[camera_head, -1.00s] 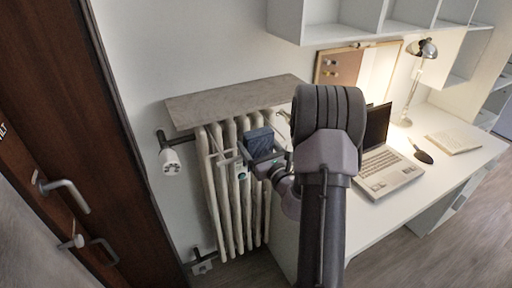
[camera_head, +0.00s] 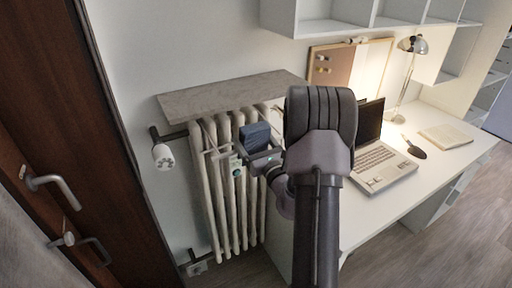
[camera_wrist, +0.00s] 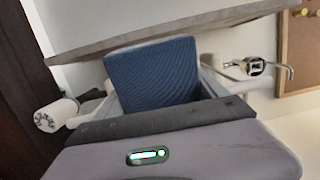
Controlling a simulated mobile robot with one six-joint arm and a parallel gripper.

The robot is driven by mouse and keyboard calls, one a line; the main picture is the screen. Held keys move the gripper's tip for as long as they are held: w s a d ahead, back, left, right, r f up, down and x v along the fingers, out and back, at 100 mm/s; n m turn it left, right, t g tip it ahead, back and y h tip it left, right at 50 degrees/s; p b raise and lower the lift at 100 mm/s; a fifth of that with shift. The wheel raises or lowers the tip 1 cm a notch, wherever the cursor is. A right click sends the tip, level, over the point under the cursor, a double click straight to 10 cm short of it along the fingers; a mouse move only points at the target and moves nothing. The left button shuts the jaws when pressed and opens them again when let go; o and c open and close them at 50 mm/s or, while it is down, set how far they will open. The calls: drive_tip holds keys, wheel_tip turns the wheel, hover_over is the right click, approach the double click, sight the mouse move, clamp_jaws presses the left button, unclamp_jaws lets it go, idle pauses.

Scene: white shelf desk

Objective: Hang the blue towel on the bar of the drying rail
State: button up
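The blue towel (camera_head: 256,138) stands out as a small dark-blue folded piece in front of the radiator's upper part. In the wrist view the towel (camera_wrist: 152,74) is a ribbed blue panel rising just beyond my gripper's dark front edge. Pale bars of the drying rail (camera_head: 217,154) show beside the towel at the radiator top. My gripper (camera_head: 250,160) is right at the towel's lower edge. I cannot tell whether the towel touches the bar or the fingers.
A grey shelf board (camera_head: 232,95) lies just above the ribbed radiator (camera_head: 228,215). A white valve knob (camera_head: 163,157) sticks out at its left. The desk with a laptop (camera_head: 384,168) and lamp (camera_head: 413,46) is at the right. A dark door (camera_head: 50,120) is at the left.

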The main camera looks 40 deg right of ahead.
drive_tip(key=p+v, duration=0.6)
drive_tip(key=v, duration=1.1)
drive_tip(key=w+a+r+n+g+y, duration=0.25)
drive_tip(key=a+r+n+y, duration=0.25)
drive_tip(key=a+n+y, duration=0.45)
drive_tip(key=w+a+r+n+g+y, duration=0.1)
drive_tip(key=a+r+n+g+y, duration=0.2)
drive_tip(key=a+r+n+y, duration=0.6)
drive_tip(key=s+a+f+n+g+h+b, duration=0.1)
drive_tip(key=s+a+f+n+g+h, duration=0.15)
drive_tip(key=s+a+n+g, duration=0.55)
drive_tip(key=s+a+f+n+g+h, duration=0.2)
drive_tip(key=s+a+f+n+g, duration=0.3)
drive_tip(key=a, duration=0.4)
drive_tip(key=w+d+r+n+t+h, duration=0.1)
drive_tip(key=d+r+n+t+h, duration=0.2)
drive_tip(key=d+r+t+h, duration=0.2)
drive_tip(key=shift+w+r+h+b, duration=0.25)
drive_tip(key=shift+r+h+b, duration=0.15)
drive_tip(key=shift+h, duration=0.5)
